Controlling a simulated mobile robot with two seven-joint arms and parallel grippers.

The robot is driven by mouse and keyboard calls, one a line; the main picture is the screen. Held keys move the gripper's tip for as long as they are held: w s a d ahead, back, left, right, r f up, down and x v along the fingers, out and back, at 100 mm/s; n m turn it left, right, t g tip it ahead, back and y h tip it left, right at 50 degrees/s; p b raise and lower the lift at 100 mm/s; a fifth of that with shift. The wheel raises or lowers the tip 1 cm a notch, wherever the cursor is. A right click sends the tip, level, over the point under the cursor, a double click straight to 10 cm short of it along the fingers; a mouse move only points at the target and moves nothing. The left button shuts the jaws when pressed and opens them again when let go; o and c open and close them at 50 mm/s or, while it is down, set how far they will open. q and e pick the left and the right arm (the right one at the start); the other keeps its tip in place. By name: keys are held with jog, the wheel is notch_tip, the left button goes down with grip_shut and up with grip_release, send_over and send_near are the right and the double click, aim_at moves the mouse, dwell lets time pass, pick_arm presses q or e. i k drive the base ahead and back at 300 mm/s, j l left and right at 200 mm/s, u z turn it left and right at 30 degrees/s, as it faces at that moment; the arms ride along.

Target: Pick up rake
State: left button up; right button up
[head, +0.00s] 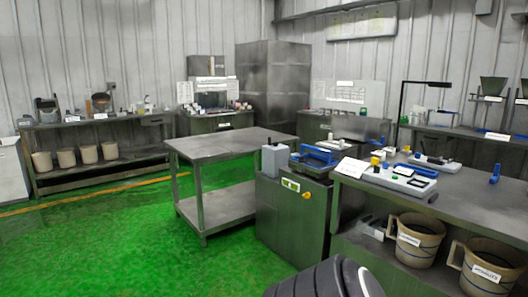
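I cannot make out a rake for certain in the head view. Small blue, yellow and white items lie on the right workbench (465,184), too small to tell apart. Neither of my grippers is in view. A dark rounded part with a white edge at the bottom centre seems to be mine.
A bare metal table (228,146) stands in the middle. A grey cabinet (290,226) with a blue-topped device stands against the right workbench. Beige buckets (415,243) sit under that bench. A shelf bench (100,127) lines the left wall. The green floor (110,240) is clear at left.

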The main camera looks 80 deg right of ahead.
aim_at(496, 176)
jog(key=z, duration=4.1)
